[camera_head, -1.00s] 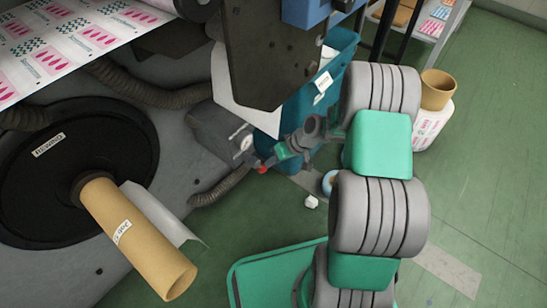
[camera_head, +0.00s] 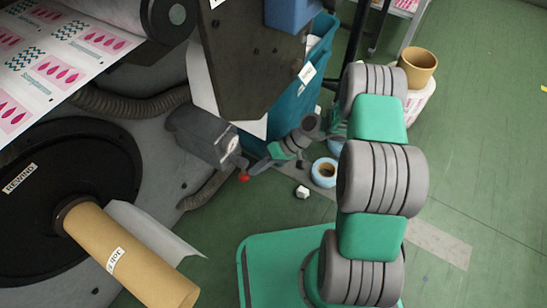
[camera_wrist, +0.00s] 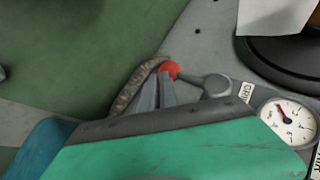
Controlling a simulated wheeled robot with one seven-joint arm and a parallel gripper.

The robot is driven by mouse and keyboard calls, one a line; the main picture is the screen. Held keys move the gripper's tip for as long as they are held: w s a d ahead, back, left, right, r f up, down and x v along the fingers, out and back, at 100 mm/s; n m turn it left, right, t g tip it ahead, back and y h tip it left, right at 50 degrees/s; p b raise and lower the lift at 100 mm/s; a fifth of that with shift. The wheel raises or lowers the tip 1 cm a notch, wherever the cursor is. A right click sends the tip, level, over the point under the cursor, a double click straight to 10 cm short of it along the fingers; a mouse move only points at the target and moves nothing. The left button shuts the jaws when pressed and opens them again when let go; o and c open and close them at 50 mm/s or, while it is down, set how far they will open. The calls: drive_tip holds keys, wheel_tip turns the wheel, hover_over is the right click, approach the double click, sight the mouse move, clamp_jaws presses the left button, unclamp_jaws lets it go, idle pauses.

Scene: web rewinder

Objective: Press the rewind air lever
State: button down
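The air lever shows as a red knob (camera_head: 243,177) at the front of a grey box (camera_head: 200,135) on the machine's side. In the wrist view the red knob (camera_wrist: 170,69) sits on a short grey arm from a round pivot (camera_wrist: 217,85). My gripper (camera_head: 254,168) is just right of the knob in the head view. In the wrist view my gripper's two grey fingers (camera_wrist: 161,82) lie close together, with their tips at the knob. They look shut with nothing between them. Whether they touch the knob I cannot tell.
A pressure gauge (camera_wrist: 288,122) and a partly hidden label (camera_wrist: 245,92) are beside the lever. A ribbed hose (camera_head: 207,190) hangs below the box. A cardboard core (camera_head: 130,255) sticks out on the left. A teal bin (camera_head: 298,100) stands behind my arm. Open green floor lies right.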

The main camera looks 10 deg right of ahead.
drive_tip(key=shift+s+a+f+p, duration=0.2)
drive_tip(key=shift+s+a+p, duration=0.2)
drive_tip(key=shift+s+a, duration=0.1)
drive_tip(key=shift+s+a+f+p, duration=0.15)
drive_tip(key=shift+s+a+p, duration=0.2)
drive_tip(key=shift+s+a, duration=0.2)
drive_tip(key=w+d+r, duration=0.1)
drive_tip(key=w+d, duration=0.1)
drive_tip(key=d, duration=0.4)
drive_tip(key=w+d+r+p, duration=0.1)
drive_tip(key=w+d, duration=0.1)
drive_tip(key=d, duration=0.4)
drive_tip(key=shift+d+r, duration=0.25)
drive_tip(key=shift+r, duration=0.15)
